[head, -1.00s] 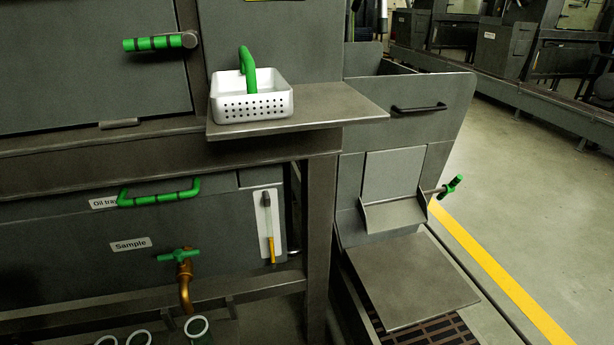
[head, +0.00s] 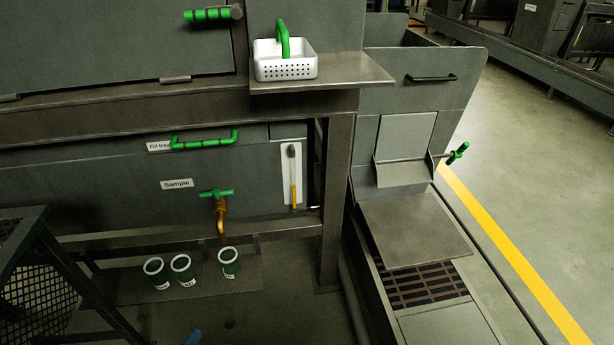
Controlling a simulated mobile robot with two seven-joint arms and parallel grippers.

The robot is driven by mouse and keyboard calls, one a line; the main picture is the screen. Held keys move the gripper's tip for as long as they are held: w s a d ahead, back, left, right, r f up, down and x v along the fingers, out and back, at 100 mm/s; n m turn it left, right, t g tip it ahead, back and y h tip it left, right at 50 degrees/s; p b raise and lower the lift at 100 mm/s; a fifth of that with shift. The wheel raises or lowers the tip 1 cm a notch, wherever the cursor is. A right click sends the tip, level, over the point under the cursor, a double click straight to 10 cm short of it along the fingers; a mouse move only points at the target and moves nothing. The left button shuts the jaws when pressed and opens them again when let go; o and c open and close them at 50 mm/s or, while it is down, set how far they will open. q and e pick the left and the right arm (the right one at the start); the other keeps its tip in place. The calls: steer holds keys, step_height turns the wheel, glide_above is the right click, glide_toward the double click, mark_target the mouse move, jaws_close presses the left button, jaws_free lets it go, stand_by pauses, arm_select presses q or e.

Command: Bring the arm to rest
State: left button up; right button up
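Neither of my grippers shows in the head view, and no arm that I can make out is in the picture. A small blue shape (head: 194,338) shows at the bottom edge; it is cut off and I cannot tell what it is. A white perforated basket (head: 286,68) with a green handle stands upright on the metal shelf (head: 350,76) at the upper middle. Several dark green cups (head: 229,263) with white rims stand on a low plate beneath the sample tap (head: 219,205).
The machine front carries an oil tray with a green handle (head: 205,142) and a sight gauge (head: 293,178). A green-handled lever (head: 457,153) sticks out at the chute. A dark mesh frame (head: 40,275) stands at lower left. Open floor (head: 545,190) lies right, past the yellow line (head: 515,255).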

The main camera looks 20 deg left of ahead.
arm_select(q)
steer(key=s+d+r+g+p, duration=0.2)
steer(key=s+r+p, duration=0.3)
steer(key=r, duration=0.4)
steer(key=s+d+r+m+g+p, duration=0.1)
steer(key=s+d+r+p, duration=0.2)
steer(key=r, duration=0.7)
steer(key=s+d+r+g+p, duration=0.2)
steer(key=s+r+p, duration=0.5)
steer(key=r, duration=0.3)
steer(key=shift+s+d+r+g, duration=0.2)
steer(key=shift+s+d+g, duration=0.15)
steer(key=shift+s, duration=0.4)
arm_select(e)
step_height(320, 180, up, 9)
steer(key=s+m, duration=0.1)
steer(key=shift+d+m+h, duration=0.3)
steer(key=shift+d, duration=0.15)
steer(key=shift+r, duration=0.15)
